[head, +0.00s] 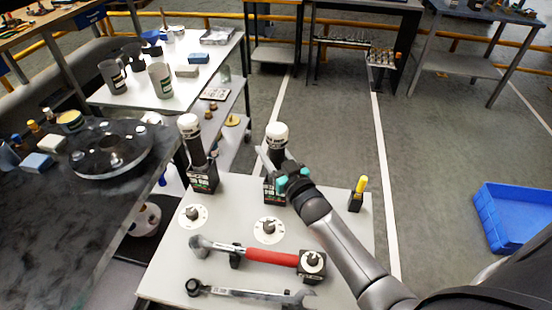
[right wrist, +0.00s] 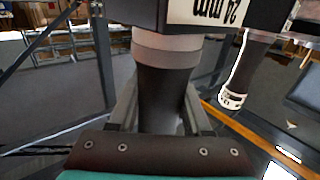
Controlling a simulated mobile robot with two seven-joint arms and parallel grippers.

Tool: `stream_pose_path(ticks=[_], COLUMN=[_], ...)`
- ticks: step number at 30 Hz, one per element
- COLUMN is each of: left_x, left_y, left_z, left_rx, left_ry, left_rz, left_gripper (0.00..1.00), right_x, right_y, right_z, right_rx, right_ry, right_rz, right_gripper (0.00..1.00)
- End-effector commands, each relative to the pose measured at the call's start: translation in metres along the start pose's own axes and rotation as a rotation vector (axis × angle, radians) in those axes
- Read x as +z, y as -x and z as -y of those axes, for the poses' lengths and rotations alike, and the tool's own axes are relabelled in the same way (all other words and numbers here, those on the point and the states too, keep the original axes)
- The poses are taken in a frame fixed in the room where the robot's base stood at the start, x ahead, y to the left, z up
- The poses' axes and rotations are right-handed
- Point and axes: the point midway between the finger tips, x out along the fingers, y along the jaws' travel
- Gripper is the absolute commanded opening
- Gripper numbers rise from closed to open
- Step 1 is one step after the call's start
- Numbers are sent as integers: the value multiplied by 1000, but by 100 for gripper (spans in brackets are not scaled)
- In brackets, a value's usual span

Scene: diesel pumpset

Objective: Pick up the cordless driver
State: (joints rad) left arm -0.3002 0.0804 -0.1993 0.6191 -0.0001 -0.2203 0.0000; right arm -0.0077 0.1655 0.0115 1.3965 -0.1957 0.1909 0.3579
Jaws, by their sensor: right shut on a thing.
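The cordless driver (head: 276,134) stands upright on the light cart top (head: 340,245), with a white upper end, a dark handle and a dark, lettered block at its foot. My right gripper (head: 272,163) reaches in from the lower right and is shut on the handle. In the right wrist view the dark handle (right wrist: 165,90) with its pale band lies between the two fingers. Whether the foot touches the cart is hard to tell. A second, similar driver (head: 192,138) stands to its left, apart from it. My left gripper is not in view.
A dark bench with a flanged disc (head: 110,148) is close at left. A blue crate (head: 515,217) sits on the floor right.

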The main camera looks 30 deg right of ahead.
Motion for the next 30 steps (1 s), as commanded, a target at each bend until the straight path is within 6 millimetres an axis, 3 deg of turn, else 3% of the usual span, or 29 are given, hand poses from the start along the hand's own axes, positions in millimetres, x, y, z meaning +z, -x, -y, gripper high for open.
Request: stream_pose_path(ticks=[8,13,20,30], left_x=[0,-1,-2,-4], left_y=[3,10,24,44], left_z=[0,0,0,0], left_rx=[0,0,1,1], left_ry=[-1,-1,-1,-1], left_rz=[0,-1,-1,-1], left_gripper=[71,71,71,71], right_x=[-10,-28,-69,-143], right_y=[-1,-1,-1,-1], right_z=[0,0,0,0], right_rx=[-1,-1,-2,-2], right_ry=[1,2,3,2], right_rz=[-7,-9,-10,-11], right_gripper=[0,0,0,0])
